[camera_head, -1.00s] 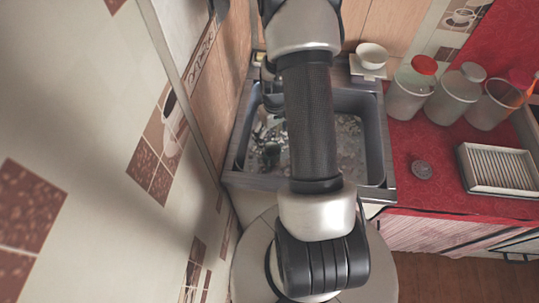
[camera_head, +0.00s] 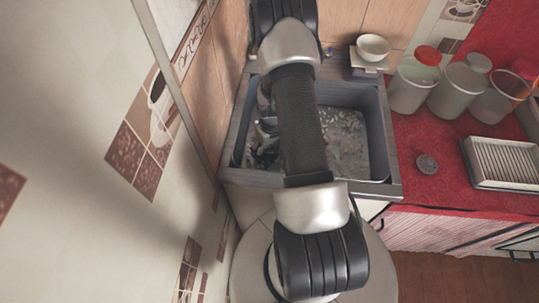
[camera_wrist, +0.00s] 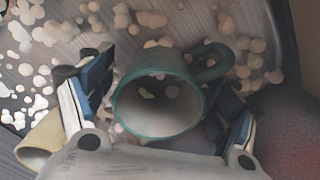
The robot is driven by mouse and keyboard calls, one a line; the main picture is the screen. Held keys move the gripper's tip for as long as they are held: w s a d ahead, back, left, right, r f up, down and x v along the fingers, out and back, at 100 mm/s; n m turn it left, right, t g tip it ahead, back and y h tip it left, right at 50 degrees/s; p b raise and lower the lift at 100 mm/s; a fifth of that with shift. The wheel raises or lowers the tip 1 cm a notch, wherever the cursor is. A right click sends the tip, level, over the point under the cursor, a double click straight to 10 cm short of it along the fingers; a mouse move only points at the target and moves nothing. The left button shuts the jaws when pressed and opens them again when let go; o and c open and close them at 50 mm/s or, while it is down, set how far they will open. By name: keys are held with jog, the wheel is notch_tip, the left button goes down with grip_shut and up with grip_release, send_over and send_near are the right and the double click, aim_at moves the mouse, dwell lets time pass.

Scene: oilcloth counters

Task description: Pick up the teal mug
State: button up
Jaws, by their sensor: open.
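The teal mug (camera_wrist: 158,98) shows in the wrist view with its round mouth facing the camera and its pale inside visible. Its handle (camera_wrist: 213,60) points to the upper right. My gripper (camera_wrist: 158,86) is open, with one finger at the left of the mug and the other at its right. I cannot tell whether either finger touches it. In the head view my arm crosses the sink (camera_head: 385,186), and a dark part of my gripper shows in the basin at its left. I cannot make out the mug there.
A cream cup-like object (camera_wrist: 42,143) lies left of the left finger. The basin floor has pale spots. A white bowl (camera_head: 373,47) stands behind the sink. Jars (camera_head: 414,84), a dark round disc (camera_head: 427,164) and a ribbed tray (camera_head: 503,163) are on the red counter (camera_head: 415,125). A tiled wall is left.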

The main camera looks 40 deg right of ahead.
jog(key=shift+c, duration=0.4)
jog(key=c, duration=1.4)
